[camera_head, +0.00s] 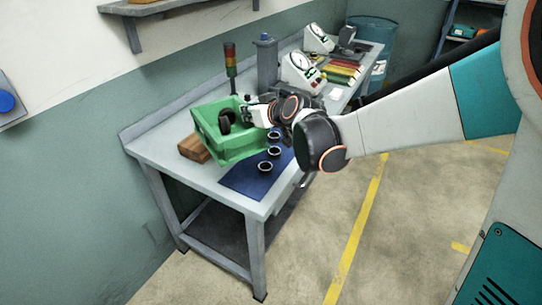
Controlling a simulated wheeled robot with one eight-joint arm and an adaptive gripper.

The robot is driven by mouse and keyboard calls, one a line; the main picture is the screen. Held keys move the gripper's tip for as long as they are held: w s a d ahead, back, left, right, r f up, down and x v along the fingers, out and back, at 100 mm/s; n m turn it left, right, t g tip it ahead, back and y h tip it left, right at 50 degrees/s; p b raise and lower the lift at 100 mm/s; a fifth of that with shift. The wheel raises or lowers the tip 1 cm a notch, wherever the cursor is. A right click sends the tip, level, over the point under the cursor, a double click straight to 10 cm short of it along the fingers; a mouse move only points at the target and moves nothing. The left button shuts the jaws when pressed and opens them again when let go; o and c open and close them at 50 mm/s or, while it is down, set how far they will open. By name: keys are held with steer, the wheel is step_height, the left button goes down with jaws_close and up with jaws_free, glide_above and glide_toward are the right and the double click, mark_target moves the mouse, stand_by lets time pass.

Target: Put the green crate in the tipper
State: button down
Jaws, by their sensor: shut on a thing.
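The green crate (240,150) is at the left part of the grey workbench and looks tilted. A dark ring-shaped part (226,120) is inside it. My gripper (249,112) is shut on the crate's right-hand wall; its fingertips are small and partly hidden. The crate overlaps a brown wooden block (193,149) in the picture, and I cannot tell whether it touches the block or the bench. I cannot pick out the tipper for certain.
A blue mat (240,182) with several dark rings (265,166) lies at the bench's (205,175) near end. A grey column (267,65), signal light (231,68) and dial gauges (299,70) stand behind. A blue barrel (374,40) is beyond. Floor at right is clear.

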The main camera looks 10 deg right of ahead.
steer(key=shift+w+a+r+n+g+y, duration=0.3)
steer(key=shift+w+a+r+n+y, duration=0.15)
steer(key=shift+a+r, duration=0.3)
steer(key=shift+f+b, duration=0.1)
steer(key=shift+b, duration=0.2)
step_height(320, 180, down, 20)
steer(key=b, duration=0.7)
steer(key=shift+w+b, duration=0.1)
steer(key=shift+b, duration=0.25)
steer(key=c, duration=1.6)
jaws_free()
steer(key=shift+r, duration=0.2)
steer(key=shift+c, duration=0.2)
